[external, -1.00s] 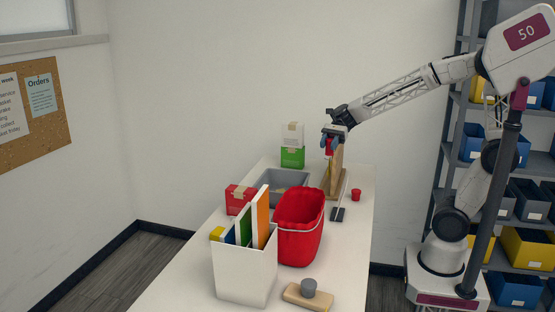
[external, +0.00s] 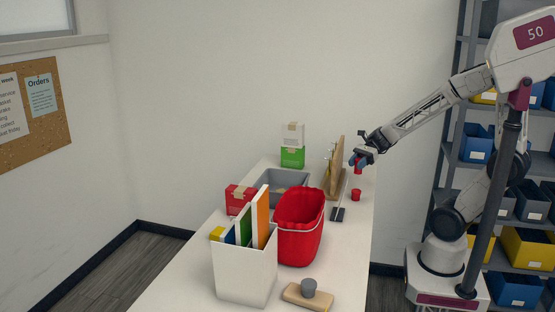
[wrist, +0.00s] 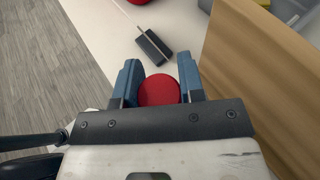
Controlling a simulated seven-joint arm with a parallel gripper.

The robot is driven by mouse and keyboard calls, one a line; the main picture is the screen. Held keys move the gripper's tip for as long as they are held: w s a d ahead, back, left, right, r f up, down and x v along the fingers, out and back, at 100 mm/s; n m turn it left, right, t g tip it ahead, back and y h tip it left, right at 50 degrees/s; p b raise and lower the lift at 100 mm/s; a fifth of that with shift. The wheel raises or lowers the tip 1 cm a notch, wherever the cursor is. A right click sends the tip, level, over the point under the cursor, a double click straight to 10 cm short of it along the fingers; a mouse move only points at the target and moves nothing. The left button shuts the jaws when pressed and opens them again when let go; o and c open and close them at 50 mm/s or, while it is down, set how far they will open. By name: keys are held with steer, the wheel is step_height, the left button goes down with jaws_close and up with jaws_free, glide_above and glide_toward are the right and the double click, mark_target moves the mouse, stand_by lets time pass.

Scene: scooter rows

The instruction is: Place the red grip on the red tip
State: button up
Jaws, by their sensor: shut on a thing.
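My gripper (external: 359,164) is shut on a small red piece, the red grip (external: 358,171). It hangs over the table's right side, right of the upright wooden board (external: 339,165). In the wrist view, the grip's round red end (wrist: 158,91) shows between my blue fingers. A second small red piece (external: 356,195) stands on the table just below and apart from the held one. Small upright parts (external: 329,165) stand by the board's left side; their details are too small to tell. I cannot tell for sure which part is the red tip.
A dark-ended thin rod piece (external: 338,214) lies in front of the board. A red bucket (external: 300,226), a grey tray (external: 287,186), a white file box (external: 243,268) and a wooden block (external: 307,295) stand left and nearer. The table's right edge is close to my gripper.

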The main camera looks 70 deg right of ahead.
steer(key=shift+s+f, duration=0.1)
steer(key=shift+f, duration=0.05)
glide_above(361, 194)
steer(key=shift+a+f, duration=0.15)
steer(key=shift+f, duration=0.95)
steer(key=shift+a+f, duration=0.1)
steer(key=shift+f, duration=1)
steer(key=shift+f, duration=1.75)
steer(key=shift+f, duration=0.15)
steer(key=o, duration=0.9)
steer(key=shift+s+r, duration=0.1)
steer(key=shift+r, duration=0.1)
steer(key=shift+v, duration=1.9)
